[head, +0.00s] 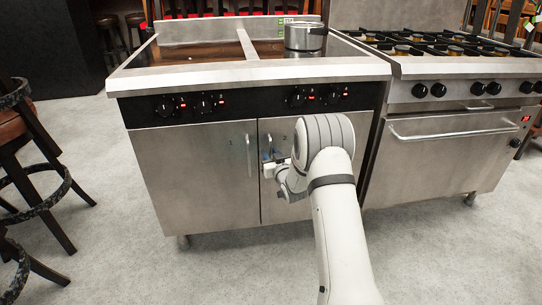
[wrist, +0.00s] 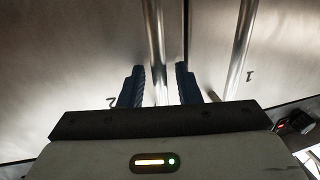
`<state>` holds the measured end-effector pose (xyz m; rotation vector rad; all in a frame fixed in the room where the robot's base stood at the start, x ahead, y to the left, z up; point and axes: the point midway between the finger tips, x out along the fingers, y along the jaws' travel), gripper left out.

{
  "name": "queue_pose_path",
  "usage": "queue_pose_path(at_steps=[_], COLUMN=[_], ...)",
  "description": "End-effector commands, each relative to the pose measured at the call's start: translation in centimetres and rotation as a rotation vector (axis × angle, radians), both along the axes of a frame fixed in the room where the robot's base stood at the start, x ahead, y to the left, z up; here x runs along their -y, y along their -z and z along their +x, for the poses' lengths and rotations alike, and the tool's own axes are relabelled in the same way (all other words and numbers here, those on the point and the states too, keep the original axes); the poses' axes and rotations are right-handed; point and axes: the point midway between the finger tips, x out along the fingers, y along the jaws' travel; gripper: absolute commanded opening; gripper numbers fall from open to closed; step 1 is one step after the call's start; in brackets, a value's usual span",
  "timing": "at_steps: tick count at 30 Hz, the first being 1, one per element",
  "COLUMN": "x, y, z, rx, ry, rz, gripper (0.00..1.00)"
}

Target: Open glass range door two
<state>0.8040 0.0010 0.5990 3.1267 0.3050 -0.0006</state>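The glass-topped range (head: 200,77) stands ahead with two steel lower doors, both closed. Door two (head: 281,130) is the right one, partly hidden by my arm; in the wrist view its face (wrist: 80,50) carries an upside-down "2". Its vertical bar handle (wrist: 156,45) runs between my fingers. My gripper (wrist: 160,88) is open, one dark blue finger on each side of the handle, with gaps visible. In the head view my gripper (head: 270,168) is at the door's left edge, its fingertips hard to make out.
Door one (head: 190,175) is to the left, its handle (head: 248,155) close beside my gripper. A pot (head: 305,36) stands on the glass top. A gas range (head: 450,140) adjoins on the right. Stools (head: 30,150) stand at left. Floor before the left door is clear.

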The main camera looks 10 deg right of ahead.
Motion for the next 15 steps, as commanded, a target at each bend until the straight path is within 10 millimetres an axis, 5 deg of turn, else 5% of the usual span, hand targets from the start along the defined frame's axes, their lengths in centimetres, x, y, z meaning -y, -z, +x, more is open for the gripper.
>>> queue_pose_path(at_steps=[15], x=[-0.07], y=[-0.02], z=[-0.04], rx=[0.000], ry=[-0.001], rz=[0.000], gripper=[0.00])
